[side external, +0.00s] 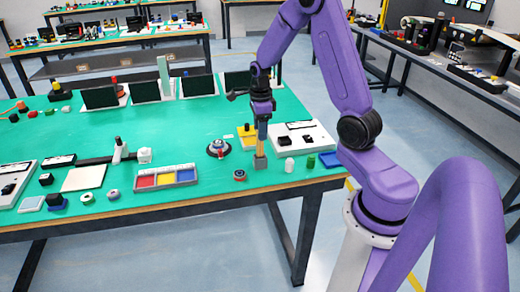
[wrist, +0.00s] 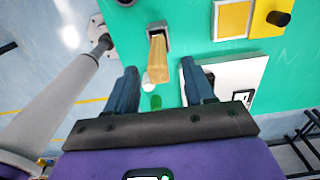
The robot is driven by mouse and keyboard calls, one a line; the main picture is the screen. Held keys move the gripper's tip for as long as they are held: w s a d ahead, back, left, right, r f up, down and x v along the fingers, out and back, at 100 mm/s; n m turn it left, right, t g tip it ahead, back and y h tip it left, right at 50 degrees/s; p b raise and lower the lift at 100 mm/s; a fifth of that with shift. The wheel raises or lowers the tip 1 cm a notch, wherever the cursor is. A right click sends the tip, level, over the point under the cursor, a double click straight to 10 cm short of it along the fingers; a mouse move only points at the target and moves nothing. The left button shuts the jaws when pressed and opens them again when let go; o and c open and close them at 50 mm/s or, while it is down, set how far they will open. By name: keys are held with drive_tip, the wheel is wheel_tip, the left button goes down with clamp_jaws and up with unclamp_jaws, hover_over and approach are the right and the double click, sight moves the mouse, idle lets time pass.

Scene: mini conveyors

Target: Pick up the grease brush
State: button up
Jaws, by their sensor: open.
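The grease brush (side external: 260,162) stands upright near the front edge of the green table, its wooden handle up. In the wrist view the tan handle (wrist: 158,62) points toward me, with a grey part at its far end. My gripper (side external: 262,134) is directly above the brush, pointing down. In the wrist view its two blue-grey fingers (wrist: 158,76) are apart, open, with the handle showing in the gap between them. I cannot tell whether the fingertips touch the handle.
A white panel (side external: 311,141) lies close right of the brush. A round device (side external: 219,148) and a small spool (side external: 239,175) are to the left.

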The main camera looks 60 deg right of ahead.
hover_over(260, 155)
drive_tip(key=d, duration=0.1)
drive_tip(key=shift+w+f, duration=0.15)
drive_tip(key=shift+f, duration=1.05)
drive_tip(key=shift+w+f, duration=0.15)
drive_tip(key=shift+f, duration=1)
clamp_jaws()
drive_tip(key=shift+r, duration=0.1)
wheel_tip(260, 155, up, 10)
drive_tip(key=shift+f, duration=0.1)
